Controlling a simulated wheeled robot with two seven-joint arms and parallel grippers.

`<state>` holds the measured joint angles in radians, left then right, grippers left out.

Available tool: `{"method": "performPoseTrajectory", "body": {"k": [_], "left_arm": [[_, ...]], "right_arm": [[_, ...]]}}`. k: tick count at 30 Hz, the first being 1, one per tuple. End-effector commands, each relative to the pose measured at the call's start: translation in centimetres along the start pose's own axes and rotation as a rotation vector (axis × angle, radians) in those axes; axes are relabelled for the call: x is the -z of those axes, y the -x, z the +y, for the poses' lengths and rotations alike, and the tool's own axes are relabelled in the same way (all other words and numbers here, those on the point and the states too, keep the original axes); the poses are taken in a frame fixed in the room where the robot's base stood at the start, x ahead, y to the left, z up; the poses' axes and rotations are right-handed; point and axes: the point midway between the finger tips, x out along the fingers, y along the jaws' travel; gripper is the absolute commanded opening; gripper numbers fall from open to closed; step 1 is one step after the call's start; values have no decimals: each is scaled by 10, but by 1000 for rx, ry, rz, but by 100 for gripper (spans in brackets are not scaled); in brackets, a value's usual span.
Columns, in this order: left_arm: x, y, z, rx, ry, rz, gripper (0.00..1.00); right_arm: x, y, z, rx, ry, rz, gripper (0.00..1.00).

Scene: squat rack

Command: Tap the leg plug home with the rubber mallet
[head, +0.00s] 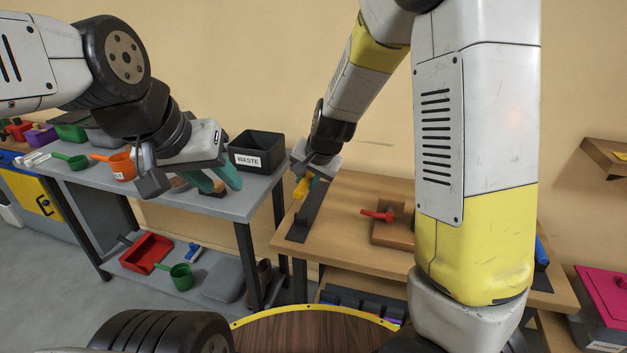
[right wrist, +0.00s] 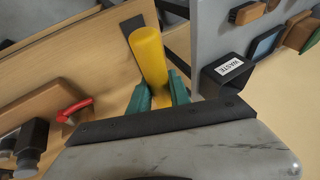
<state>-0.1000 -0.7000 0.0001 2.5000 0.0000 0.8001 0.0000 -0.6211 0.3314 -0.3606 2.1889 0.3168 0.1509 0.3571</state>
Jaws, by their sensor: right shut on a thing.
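My right gripper (head: 309,178) is over the left part of the wooden bench. It is shut on a thick yellow handle (right wrist: 148,55), which shows between its teal fingers in the right wrist view and also below the gripper in the head view (head: 300,188). I take it for the mallet's handle; the mallet head cannot be made out. I cannot make out the leg plug with certainty.
The wooden bench (head: 347,189) carries a dark strip (head: 300,226) and a board with a red-handled part (head: 378,215); the red part also shows in the right wrist view (right wrist: 75,108). A black waste bin (head: 257,153) stands on the grey table (head: 215,204). An orange cup (head: 122,166) stands there too.

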Motion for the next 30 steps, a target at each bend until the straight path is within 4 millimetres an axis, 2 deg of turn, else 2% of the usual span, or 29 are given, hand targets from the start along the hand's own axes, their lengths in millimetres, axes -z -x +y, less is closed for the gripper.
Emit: {"method": "performPoseTrajectory", "body": {"k": [16,30], "left_arm": [[0,0,0,0,0,0,36],[0,0,0,0,0,0,36]], "right_arm": [[-18,39,-2,3,2,1,0],[-17,42,1,2,-1,1,0]]}}
